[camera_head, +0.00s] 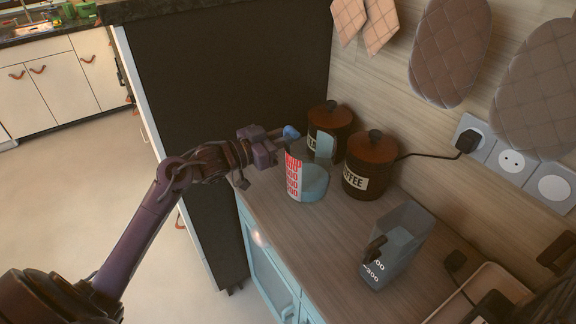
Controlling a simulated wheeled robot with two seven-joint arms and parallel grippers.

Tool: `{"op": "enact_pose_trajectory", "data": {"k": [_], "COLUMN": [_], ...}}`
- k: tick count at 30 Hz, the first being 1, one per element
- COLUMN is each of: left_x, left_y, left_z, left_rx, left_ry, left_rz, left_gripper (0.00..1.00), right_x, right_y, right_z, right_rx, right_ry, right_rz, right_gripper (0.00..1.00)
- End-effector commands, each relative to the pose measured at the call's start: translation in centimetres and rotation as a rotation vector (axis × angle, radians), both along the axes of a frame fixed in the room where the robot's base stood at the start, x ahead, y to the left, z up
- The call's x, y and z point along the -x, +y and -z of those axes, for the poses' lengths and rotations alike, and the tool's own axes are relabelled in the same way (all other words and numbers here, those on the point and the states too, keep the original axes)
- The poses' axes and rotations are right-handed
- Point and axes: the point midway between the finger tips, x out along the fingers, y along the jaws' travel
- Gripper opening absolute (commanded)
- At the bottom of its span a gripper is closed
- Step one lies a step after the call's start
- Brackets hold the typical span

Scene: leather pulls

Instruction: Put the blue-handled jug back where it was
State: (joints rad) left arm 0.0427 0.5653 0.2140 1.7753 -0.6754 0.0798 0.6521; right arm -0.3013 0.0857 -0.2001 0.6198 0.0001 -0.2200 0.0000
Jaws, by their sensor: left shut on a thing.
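The blue-handled jug (313,183) is clear bluish with red print on its side. It is upright at the back left of the wooden counter, close to the two dark canisters. Its blue handle (291,132) faces my left gripper (279,136), which is shut on it. The fingertips are partly hidden at the handle. I cannot tell whether the jug's base touches the counter or is slightly above it. My right gripper is not in view.
A coffee canister (371,165) and another dark canister (331,127) stand by the wall. A grey jug with a dark handle (407,237) stands nearer the front. A pale tray (510,284) is at lower right. Bare counter (300,235) lies between the jugs.

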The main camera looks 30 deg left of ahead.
Motion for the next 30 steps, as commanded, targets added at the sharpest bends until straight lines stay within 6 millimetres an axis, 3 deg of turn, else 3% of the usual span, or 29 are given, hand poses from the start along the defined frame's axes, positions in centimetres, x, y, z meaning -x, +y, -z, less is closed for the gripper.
{"op": "enact_pose_trajectory", "data": {"k": [4,11,18,30], "left_x": [0.0,0.0,0.0,0.0], "left_y": [0.0,0.0,0.0,0.0], "left_z": [3.0,5.1,8.4,9.2], "left_rx": [0.004,0.003,0.002,0.001], "left_ry": [0.000,-0.004,-0.002,-0.005], "left_rz": [-0.001,0.000,0.000,0.000], "left_gripper": [0.00,0.00,0.00,0.00], "right_x": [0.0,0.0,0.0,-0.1], "right_y": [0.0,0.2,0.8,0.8], "right_z": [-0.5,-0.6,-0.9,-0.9], "right_rx": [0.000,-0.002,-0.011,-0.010], "right_ry": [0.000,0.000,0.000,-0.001], "right_rz": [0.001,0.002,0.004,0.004], "right_gripper": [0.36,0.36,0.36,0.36]}}
